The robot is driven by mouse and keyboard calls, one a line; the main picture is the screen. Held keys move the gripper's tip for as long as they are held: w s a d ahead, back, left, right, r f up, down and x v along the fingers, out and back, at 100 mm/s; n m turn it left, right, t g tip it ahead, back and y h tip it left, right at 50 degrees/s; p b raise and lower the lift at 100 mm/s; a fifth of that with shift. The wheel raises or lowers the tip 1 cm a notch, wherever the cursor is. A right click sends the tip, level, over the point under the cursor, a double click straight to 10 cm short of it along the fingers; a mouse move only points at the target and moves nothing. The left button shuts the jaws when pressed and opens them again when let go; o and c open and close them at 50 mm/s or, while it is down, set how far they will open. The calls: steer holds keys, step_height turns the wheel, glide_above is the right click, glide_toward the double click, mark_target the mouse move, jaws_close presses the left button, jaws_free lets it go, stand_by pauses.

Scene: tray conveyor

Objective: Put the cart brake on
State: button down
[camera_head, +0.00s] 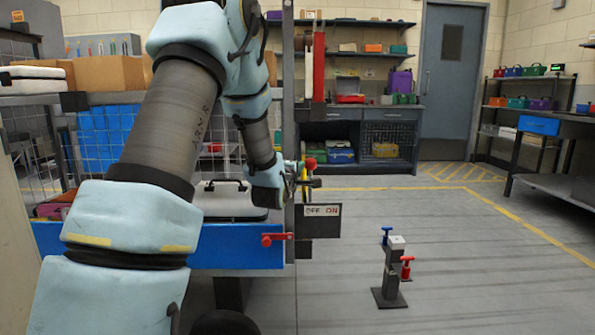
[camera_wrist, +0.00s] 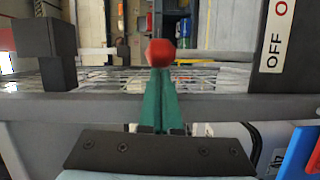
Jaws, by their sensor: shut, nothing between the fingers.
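A red knob (camera_head: 310,163) stands by the cart's dark corner post, above the white OFF/ON plate (camera_head: 322,210). In the head view it is over the OFF end of the plate. My gripper (camera_head: 292,168) is at the post, just left of the knob and partly hidden by my arm. In the wrist view my gripper (camera_wrist: 160,75) has its green fingers together, with their tips right at the red knob (camera_wrist: 172,52). Whether they touch it I cannot tell. The plate (camera_wrist: 273,35) shows at the upper right there, its ON end cut off.
A white case (camera_head: 228,200) sits on the cart. A dark floor stand (camera_head: 391,272) with blue and red handles stands to the right. Floor between it and the shelves is clear.

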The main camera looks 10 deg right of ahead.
steer(key=shift+d, duration=0.1)
steer(key=s+d+f+m+y+p, duration=0.1)
steer(key=d+m, duration=0.2)
steer(key=d, duration=0.4)
steer(key=s+d+f+m+g+y, duration=0.1)
steer(key=s+d+f+m, duration=0.1)
steer(key=d, duration=0.6)
steer(key=shift+f+m+p, duration=0.2)
steer(key=shift+m+p, duration=0.15)
steer(key=shift+m, duration=0.35)
